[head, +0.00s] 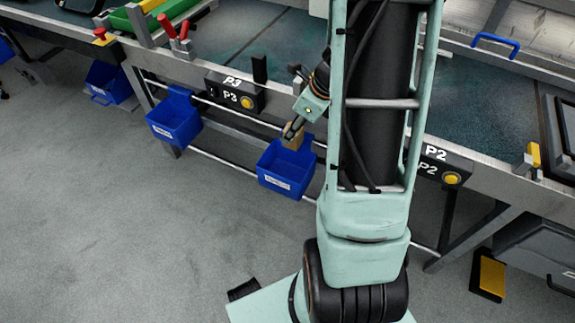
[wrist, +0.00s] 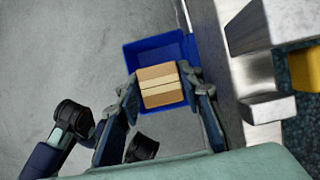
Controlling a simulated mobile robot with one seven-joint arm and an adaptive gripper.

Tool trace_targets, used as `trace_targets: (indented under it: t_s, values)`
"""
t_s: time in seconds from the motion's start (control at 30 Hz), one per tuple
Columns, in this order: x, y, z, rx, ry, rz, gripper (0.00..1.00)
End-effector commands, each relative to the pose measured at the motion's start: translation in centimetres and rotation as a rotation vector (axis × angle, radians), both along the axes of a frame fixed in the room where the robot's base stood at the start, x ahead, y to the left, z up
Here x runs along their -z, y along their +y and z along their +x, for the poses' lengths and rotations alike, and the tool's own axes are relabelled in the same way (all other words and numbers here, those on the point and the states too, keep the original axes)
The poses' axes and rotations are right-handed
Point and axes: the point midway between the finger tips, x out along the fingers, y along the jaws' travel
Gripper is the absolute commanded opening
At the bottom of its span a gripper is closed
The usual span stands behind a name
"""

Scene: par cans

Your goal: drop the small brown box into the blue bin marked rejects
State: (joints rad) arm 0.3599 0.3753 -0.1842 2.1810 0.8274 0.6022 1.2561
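The small brown box (head: 293,142) is at the tip of my gripper (head: 291,131), above the blue bin (head: 286,180) hanging at the table's front. In the wrist view the box (wrist: 160,84), with a paler band across it, sits between the two fingers of my gripper (wrist: 160,88), which are shut on its sides. The blue bin (wrist: 150,52) shows behind and around the box there, its inside partly hidden. The bin has a white label on its front, too small to read.
A second blue bin (head: 174,122) hangs to the left, and another blue bin (head: 108,83) is farther left. The P3 button box (head: 235,94) is on the table edge above the bins. A metal rail (head: 225,127) runs below. The grey floor (head: 130,230) in front is open.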

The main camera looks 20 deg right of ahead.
Motion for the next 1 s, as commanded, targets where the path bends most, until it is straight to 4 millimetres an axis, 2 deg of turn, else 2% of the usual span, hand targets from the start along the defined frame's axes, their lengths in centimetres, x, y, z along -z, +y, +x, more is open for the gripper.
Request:
trace_targets:
  t_s: [0.03,0.13,0.47,0.67,1.0]
  values:
    - [0.0,0.0,0.0,0.0,0.0,0.0,0.42]
    - [0.0,0.0,0.0,0.0,0.0,0.0,0.52]
    - [-0.4,-0.2,0.0,0.001,-0.003,-0.003,0.52]
    - [-2.9,-0.9,-0.7,0.002,-0.008,-0.005,0.52]
    - [-9.0,-2.3,-2.8,0.001,-0.006,-0.003,0.52]
